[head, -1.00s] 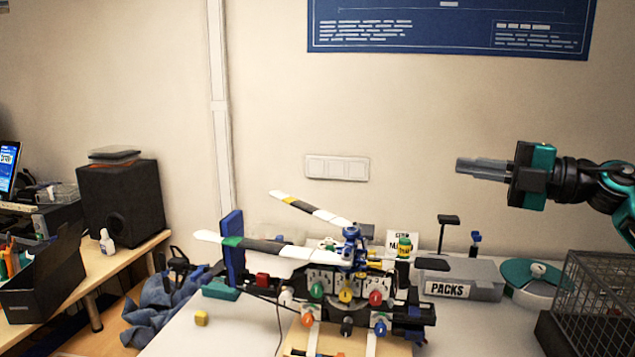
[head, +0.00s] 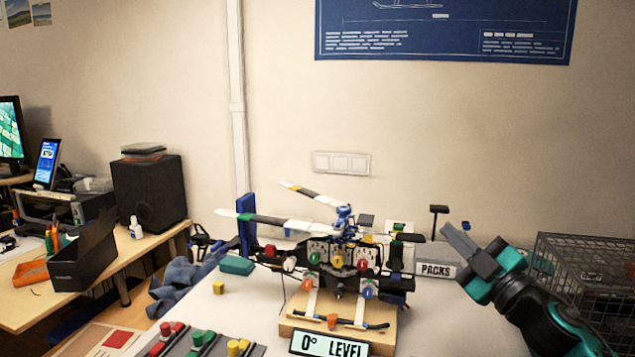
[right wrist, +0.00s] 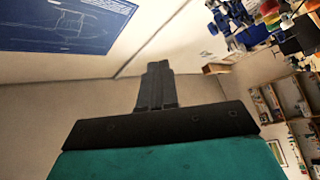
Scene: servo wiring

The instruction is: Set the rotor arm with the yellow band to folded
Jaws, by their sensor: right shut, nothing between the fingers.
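In the head view a model helicopter rotor mechanism stands on a wooden base on the white table. The rotor arm with the yellow band (head: 302,190) is white and black and extends up and left from the blue hub (head: 344,214). A second rotor arm with a green band (head: 270,219) also extends left from the hub, lower and nearer. My right gripper (head: 456,238) is shut and empty, to the right of the rotor and apart from it. It also shows in the right wrist view (right wrist: 156,85). My left gripper is not in view.
A grey PACKS box (head: 437,262) and a wire cage (head: 590,270) stand near my right arm. A display reading 0° LEVEL (head: 328,344) is in front of the base. A blue upright panel (head: 246,222) stands near the green-banded arm's tip.

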